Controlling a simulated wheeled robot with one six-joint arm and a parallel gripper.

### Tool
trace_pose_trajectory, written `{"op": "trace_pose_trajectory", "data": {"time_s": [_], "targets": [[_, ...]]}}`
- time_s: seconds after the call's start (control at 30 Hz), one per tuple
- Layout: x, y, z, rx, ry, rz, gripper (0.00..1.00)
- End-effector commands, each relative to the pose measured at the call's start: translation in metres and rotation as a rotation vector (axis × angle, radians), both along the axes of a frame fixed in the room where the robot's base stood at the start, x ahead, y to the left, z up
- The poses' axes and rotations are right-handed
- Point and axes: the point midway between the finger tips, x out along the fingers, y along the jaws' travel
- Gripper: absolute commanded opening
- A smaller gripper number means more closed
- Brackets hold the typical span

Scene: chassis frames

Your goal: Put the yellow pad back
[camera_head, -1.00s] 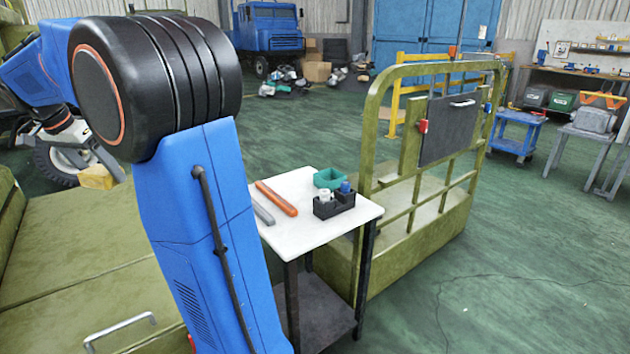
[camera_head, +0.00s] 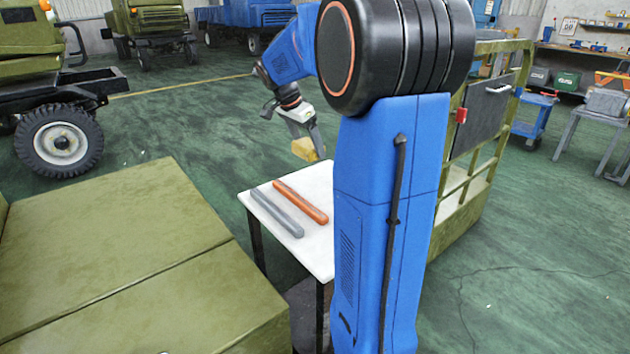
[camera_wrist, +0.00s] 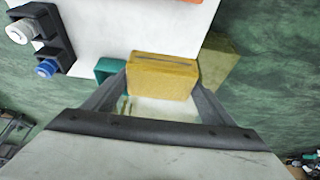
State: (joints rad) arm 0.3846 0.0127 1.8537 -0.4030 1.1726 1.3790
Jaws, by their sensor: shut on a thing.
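The yellow pad (camera_wrist: 162,77) is a yellow block with a dark slit along one face, between the fingers in the wrist view. My gripper (camera_wrist: 160,85) is shut on it. In the head view the yellow pad (camera_head: 307,149) hangs from my gripper (camera_head: 306,138), above the far part of the white table (camera_head: 262,196). A green-teal tray (camera_wrist: 108,68) shows beside the pad in the wrist view. The pad hides part of what lies behind it. My blue arm hides the right part of the table in the head view.
An orange bar (camera_head: 300,201) and a grey bar (camera_head: 276,209) lie on the table. A black holder (camera_wrist: 50,48) with a white and a blue item stands near the tray. An olive railing frame (camera_head: 489,130) stands right of the table. Olive boxes (camera_head: 120,250) fill the lower left.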

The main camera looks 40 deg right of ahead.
Motion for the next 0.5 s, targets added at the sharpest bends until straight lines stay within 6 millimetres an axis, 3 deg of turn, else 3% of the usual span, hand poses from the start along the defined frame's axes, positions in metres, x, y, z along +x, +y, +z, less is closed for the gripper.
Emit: {"op": "trace_pose_trajectory", "data": {"time_s": [0.3, 0.5], "targets": [[-0.002, -0.001, -0.052, 0.002, 0.002, -0.004, 0.60], [-0.001, -0.001, -0.064, 0.001, 0.000, -0.003, 0.60]]}}
